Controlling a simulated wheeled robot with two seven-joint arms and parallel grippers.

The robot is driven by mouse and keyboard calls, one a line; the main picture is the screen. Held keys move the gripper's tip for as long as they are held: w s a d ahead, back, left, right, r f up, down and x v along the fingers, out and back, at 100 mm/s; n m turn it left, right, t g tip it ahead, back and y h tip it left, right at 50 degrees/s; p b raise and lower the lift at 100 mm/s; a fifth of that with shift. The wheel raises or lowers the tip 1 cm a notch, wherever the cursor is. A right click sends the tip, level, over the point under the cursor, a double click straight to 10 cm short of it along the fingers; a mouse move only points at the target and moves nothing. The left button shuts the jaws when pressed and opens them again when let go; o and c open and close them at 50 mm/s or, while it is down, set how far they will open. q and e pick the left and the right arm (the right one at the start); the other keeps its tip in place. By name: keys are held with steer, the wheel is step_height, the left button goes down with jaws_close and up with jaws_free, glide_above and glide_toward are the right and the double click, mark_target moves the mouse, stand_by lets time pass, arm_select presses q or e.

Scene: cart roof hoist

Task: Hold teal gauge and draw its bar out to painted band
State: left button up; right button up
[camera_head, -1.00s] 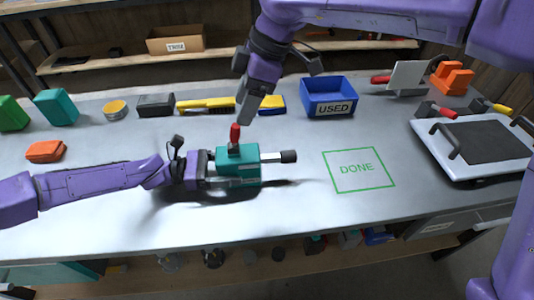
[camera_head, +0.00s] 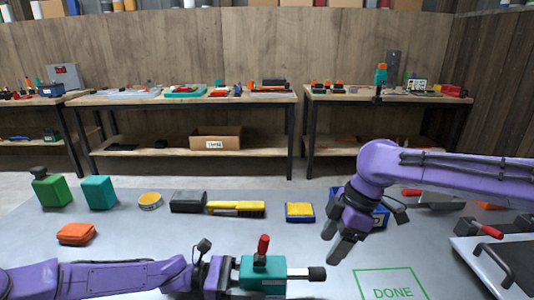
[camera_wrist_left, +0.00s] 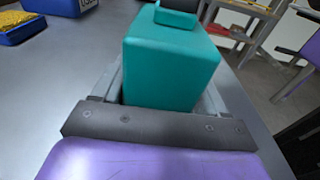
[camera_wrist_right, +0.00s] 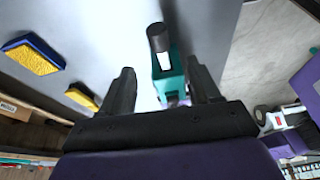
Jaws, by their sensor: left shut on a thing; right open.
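The teal gauge (camera_head: 262,274) lies just above the grey bench, with a red lever (camera_head: 263,246) upright on top. Its pale bar sticks out to the right and ends in a black knob (camera_head: 317,273). My left gripper (camera_head: 232,276) is shut on the gauge's left end; in the left wrist view the teal body (camera_wrist_left: 168,68) sits between the fingers. My right gripper (camera_head: 338,246) is open and empty, above and behind the knob. In the right wrist view the knob (camera_wrist_right: 158,38) shows beyond and between its fingers, apart from them. I cannot make out a painted band.
A green DONE outline (camera_head: 390,284) is on the bench to the right. The blue USED bin (camera_head: 378,216) stands behind my right arm. A tray (camera_head: 500,262) stands at the far right.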

mark_target(319, 270)
steer(key=x, duration=0.9)
steer(key=shift+d+f, duration=0.1)
steer(key=shift+d, duration=0.3)
steer(key=c, duration=1)
steer(key=shift+o, duration=0.2)
